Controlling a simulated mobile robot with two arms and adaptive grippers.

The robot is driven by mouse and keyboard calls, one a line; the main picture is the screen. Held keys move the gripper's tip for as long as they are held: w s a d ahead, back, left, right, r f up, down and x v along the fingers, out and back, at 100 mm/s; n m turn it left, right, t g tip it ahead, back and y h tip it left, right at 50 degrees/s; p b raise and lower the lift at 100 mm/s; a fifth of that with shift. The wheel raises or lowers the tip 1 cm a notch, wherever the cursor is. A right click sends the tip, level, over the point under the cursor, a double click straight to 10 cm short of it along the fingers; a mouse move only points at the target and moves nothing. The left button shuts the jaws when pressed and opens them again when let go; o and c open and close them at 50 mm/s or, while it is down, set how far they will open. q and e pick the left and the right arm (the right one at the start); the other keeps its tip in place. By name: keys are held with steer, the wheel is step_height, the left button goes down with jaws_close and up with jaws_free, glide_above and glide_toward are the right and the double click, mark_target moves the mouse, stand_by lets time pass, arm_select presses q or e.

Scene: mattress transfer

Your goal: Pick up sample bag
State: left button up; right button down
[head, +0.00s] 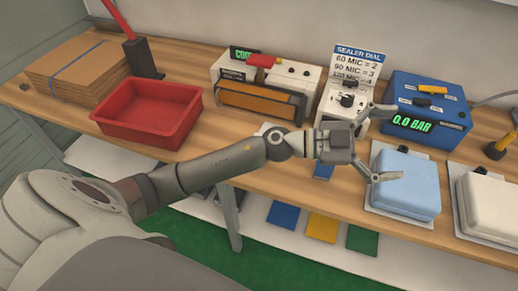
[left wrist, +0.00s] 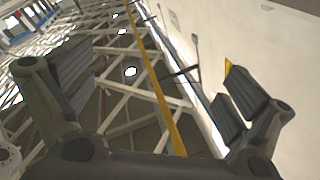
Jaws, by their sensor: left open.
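My left gripper (head: 386,142) is open and empty, its fingers spread towards the right above the table. It also shows in the left wrist view (left wrist: 160,98), with nothing between its fingers. A light blue, pillow-like block (head: 405,186) lies on a thin plate just right of and below the gripper; one fingertip overlaps its upper left corner in the head view, and I cannot tell whether they touch. A white block (head: 490,205) lies on another plate at the right edge. I cannot tell for sure which thing is the sample bag. My right gripper is not in view.
The wooden table (head: 230,190) holds a red tray (head: 150,135), stacked cardboard (head: 75,72), a sealer machine (head: 265,92), a dial unit (head: 342,105) and a blue pressure box (head: 440,105) reading 0.0 BAR. Coloured squares lie on the shelf below. The wrist view faces the ceiling trusses and wall.

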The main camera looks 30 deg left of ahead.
arm_select(q)
steer(key=a+f+m+g+y, duration=0.3)
steer(key=a+f+g+y, duration=0.35)
steer(key=f, duration=0.45)
steer(key=a+n+y, duration=0.2)
steer(key=a+y, duration=0.1)
steer(key=a, duration=0.5)
steer(key=a+f+n+g+y, duration=0.1)
steer(key=a+y, duration=0.3)
steer(key=a, duration=0.4)
steer(key=w+a+f+n+g+y, duration=0.1)
steer(key=a+y, duration=0.3)
steer(key=a, duration=0.4)
steer(key=shift+a+f+n+y, duration=0.1)
steer(key=shift+a+n+y, duration=0.2)
steer(key=shift+n, duration=0.6)
step_height(320, 180, down, 5)
steer(key=shift+r+p, duration=0.15)
steer(key=shift+p, duration=0.2)
step_height(320, 180, down, 5)
steer(key=shift+w+a+r+p, duration=0.1)
steer(key=shift+r+p, duration=0.05)
steer(key=shift+p, duration=0.7)
steer(key=shift+f, duration=0.55)
steer(key=c, duration=0.9)
steer(key=shift+o, duration=0.2)
